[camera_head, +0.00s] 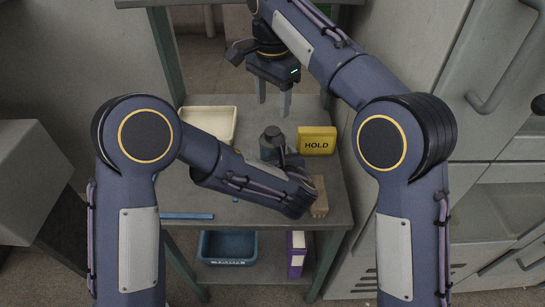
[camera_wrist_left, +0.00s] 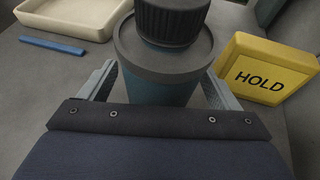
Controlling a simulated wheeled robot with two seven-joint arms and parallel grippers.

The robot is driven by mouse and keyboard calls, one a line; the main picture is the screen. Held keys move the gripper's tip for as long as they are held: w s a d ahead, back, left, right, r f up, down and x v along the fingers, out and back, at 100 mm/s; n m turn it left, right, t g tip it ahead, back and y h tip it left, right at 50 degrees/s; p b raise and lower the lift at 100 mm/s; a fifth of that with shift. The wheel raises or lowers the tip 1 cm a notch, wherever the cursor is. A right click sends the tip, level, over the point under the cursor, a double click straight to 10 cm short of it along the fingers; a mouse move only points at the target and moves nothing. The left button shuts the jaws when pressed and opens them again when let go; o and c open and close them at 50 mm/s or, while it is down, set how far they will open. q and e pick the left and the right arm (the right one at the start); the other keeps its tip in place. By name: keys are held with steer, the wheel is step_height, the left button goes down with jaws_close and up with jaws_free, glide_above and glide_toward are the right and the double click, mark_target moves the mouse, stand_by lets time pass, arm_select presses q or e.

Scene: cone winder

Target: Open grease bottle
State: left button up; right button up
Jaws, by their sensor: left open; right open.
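The grease bottle (camera_head: 272,138), blue-grey with a dark ribbed cap (camera_wrist_left: 172,18), stands upright on the table. In the head view my left forearm hides its lower part. My left gripper (camera_wrist_left: 160,80) is open, with one finger on each side of the bottle's body below the cap. Whether the fingers touch it I cannot tell. My right gripper (camera_head: 272,103) is open and empty, pointing down above the back of the table, behind the bottle and apart from it.
A yellow HOLD block (camera_head: 317,140) stands close to the right of the bottle. A cream tray (camera_head: 209,140) lies at the back left, a blue strip (camera_head: 187,216) at the front left. A wooden block (camera_head: 319,197) is at the right. A blue bin (camera_head: 228,250) and purple binder (camera_head: 297,255) are below.

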mark_target(273, 130)
arm_select(q)
steer(key=shift+w+a+f, duration=0.1)
steer(key=shift+w+f, duration=0.05)
steer(key=shift+w, duration=0.2)
steer(key=c, duration=1.8)
jaws_close()
arm_select(e)
steer(key=m, duration=1.3)
steer(key=shift+f, duration=4)
steer(key=shift+c, duration=0.3)
